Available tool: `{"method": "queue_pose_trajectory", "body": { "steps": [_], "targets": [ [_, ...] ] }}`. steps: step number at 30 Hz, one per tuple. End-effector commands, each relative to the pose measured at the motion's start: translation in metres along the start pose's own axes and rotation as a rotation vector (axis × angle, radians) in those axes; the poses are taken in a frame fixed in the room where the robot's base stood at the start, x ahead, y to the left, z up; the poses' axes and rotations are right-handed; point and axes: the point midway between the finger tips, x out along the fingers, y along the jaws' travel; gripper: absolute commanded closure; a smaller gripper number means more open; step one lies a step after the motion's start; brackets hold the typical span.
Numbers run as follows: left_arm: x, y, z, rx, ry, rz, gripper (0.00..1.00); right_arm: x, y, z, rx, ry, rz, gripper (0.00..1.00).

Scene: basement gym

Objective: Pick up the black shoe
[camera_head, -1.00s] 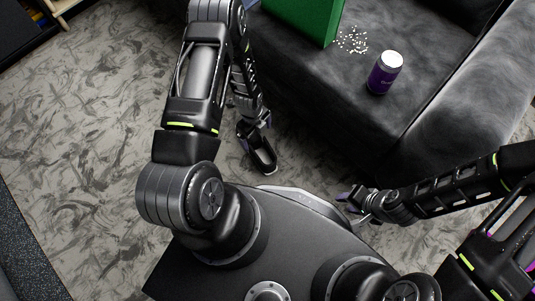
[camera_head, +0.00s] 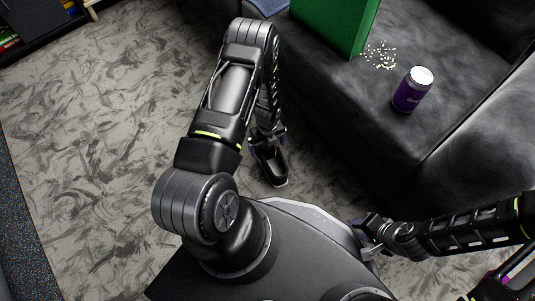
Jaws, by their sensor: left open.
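The black shoe (camera_head: 272,166) lies on the grey patterned floor in front of my body, left of the couch. Its opening faces up, and its far end is partly hidden by my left gripper (camera_head: 267,135). My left gripper is open and points down at that end; I cannot tell whether it touches the shoe. My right gripper (camera_head: 370,229) is low beside the front of my base, apart from the shoe. Its fingers are small and dark, so their opening is unclear.
A dark grey couch (camera_head: 345,110) stands to the right of the shoe. On it are a green box (camera_head: 335,25), scattered white bits (camera_head: 381,55) and a purple can with a white lid (camera_head: 412,90). A shelf is at the top left. Open floor (camera_head: 90,130) lies to the left.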

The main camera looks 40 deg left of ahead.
Motion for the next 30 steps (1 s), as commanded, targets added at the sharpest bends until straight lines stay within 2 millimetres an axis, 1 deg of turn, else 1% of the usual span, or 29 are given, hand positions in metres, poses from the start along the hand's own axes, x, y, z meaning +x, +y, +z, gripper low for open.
{"method": "queue_pose_trajectory", "body": {
  "steps": [4,7,14,18,30],
  "targets": [
    [-0.001,0.000,0.000,0.000,0.000,0.000,0.02,0.000,0.000,0.000,0.000,0.001,0.000,0.64],
    [0.005,0.000,-0.001,-0.001,0.000,0.000,0.02,0.003,0.001,0.000,0.000,0.002,0.000,0.64],
    [0.039,0.003,-0.004,0.000,0.000,0.001,0.02,0.025,0.008,-0.002,0.001,0.011,0.000,0.64],
    [0.051,0.002,-0.003,0.000,-0.001,0.000,0.02,0.029,0.009,-0.003,0.002,0.013,-0.001,0.64],
    [0.051,0.002,-0.003,0.000,0.000,0.000,0.02,0.027,0.009,-0.003,0.002,0.012,-0.002,0.64]
  ]
}}
